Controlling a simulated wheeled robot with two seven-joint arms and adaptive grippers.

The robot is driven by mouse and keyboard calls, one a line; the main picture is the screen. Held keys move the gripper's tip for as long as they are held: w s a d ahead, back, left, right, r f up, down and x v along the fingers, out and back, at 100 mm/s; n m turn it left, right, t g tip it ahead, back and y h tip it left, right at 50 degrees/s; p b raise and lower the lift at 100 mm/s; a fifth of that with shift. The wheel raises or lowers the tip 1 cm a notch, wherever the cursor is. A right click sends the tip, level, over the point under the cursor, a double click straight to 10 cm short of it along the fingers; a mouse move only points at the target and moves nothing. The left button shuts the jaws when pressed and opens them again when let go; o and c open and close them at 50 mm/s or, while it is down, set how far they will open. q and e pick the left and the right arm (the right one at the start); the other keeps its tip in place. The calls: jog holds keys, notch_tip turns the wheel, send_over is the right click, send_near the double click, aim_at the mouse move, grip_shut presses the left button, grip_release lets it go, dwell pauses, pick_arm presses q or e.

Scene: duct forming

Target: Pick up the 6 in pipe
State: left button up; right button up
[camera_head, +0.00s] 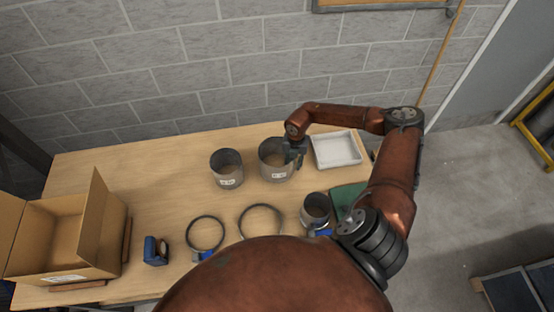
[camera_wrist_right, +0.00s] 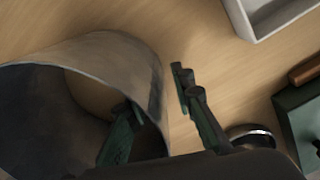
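Two grey metal pipes stand upright on the table in the head view. The larger one (camera_head: 270,172) is right of the other pipe (camera_head: 226,178); their labels are too small to read clearly. My right gripper (camera_head: 294,152) is at the right rim of the larger pipe. In the right wrist view, the gripper (camera_wrist_right: 160,125) straddles the wall of that pipe (camera_wrist_right: 105,50), one finger inside and one outside. A gap shows between the outer finger and the wall, so it is open. My left gripper is out of view.
A white tray (camera_head: 335,138) stands just right of the larger pipe. A shorter pipe (camera_head: 315,200), a green case (camera_head: 346,196), two ring clamps (camera_head: 205,217) and a blue tool (camera_head: 150,250) lie nearer. An open cardboard box (camera_head: 60,255) stands at the left. The wall rises behind the table.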

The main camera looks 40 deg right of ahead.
jog(key=shift+c, duration=0.2)
grip_shut()
jog(key=shift+r, duration=0.1)
dwell(0.5)
